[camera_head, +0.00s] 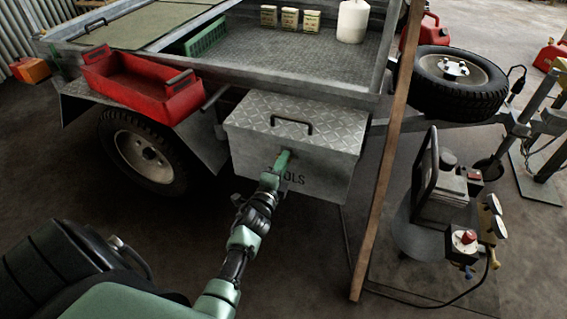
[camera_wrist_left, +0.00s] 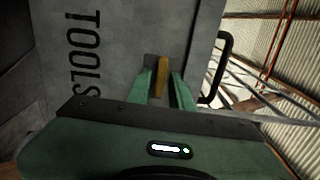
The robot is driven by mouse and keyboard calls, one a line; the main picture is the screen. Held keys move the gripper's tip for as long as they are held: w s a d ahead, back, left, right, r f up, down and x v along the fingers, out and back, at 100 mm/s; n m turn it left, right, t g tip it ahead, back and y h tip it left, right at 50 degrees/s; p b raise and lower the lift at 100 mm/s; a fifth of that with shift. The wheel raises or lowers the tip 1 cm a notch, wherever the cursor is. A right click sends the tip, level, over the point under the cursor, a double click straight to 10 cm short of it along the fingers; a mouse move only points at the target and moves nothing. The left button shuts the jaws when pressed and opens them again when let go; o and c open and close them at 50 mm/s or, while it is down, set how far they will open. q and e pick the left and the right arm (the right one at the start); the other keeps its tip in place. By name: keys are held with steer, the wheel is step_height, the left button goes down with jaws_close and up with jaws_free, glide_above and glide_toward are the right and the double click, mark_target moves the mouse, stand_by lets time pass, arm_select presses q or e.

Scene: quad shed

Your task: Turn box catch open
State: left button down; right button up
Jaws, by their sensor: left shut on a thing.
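The grey checker-plate tool box (camera_head: 300,128) with "TOOLS" on its front sits on the trailer's side. Its catch (camera_wrist_left: 162,66) is a small yellow-brown piece on the box front, standing out between my fingers in the left wrist view. I cannot tell which way the catch is turned. My left gripper (camera_head: 284,158) is at the upper front of the box, just below the lid edge, and hides the catch in the head view. In the left wrist view the gripper (camera_wrist_left: 166,88) is shut on the catch, one green finger on each side. My right gripper is not in view.
A black handle (camera_head: 291,124) is on the box lid. A red tray (camera_head: 140,85) stands at the left on the trailer. A wooden post (camera_head: 384,170) leans close to the box's right side. A gauge unit (camera_head: 440,195) stands further right. Bare floor lies below the box.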

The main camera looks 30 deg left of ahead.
arm_select(q)
steer(key=shift+f, duration=0.15)
steer(key=c, duration=1.5)
jaws_free()
steer(key=shift+s, duration=0.15)
